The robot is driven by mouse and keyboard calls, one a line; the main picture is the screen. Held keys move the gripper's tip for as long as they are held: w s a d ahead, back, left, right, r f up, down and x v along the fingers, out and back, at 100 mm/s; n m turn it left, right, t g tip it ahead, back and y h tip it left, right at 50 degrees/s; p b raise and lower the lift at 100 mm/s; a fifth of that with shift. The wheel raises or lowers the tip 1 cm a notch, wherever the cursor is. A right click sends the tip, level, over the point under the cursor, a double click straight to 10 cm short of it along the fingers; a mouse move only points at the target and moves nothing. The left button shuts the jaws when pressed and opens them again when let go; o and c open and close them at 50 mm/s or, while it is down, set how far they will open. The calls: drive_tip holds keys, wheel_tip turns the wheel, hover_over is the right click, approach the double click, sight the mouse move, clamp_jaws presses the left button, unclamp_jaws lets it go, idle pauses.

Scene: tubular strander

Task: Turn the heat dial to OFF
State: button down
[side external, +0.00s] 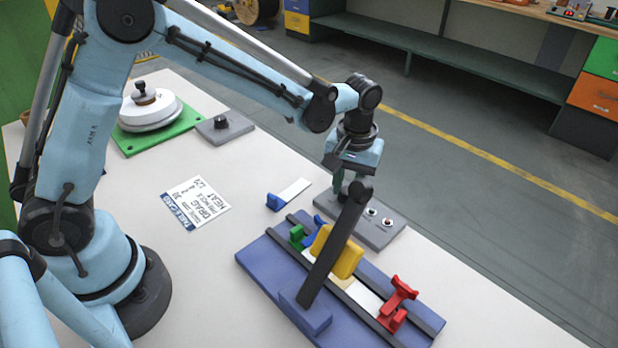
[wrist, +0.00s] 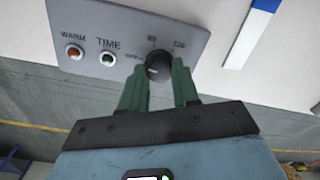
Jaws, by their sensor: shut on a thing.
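The heat dial (wrist: 157,64) is a round black knob on a grey panel (wrist: 210,42), seen in the wrist view. Around it are the printed marks 80 and 120, and a small label at its left that looks like OFF. My gripper (wrist: 158,76) has its green fingers on either side of the dial, shut on it. A pale mark shows low on the dial; its exact setting is hard to read. In the side view the panel (side external: 391,236) lies behind the black lever, and my gripper (side external: 341,186) is over its left end, hiding the dial.
A black lever (side external: 335,245) rises from the blue fixture (side external: 262,262) close in front of my gripper. The fixture carries a yellow block (side external: 346,262) and a red clamp (side external: 398,298). WARM (wrist: 75,52) and TIME (wrist: 107,58) indicators sit left of the dial. A printed card (side external: 196,201) lies on the table.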

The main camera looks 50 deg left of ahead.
drive_tip(key=shift+n, duration=0.9)
drive_tip(key=c, duration=0.8)
unclamp_jaws()
drive_tip(key=r, duration=1.2)
drive_tip(key=shift+w+d, duration=0.1)
drive_tip(key=shift+d, duration=0.1)
drive_tip(key=shift+a+r, duration=0.1)
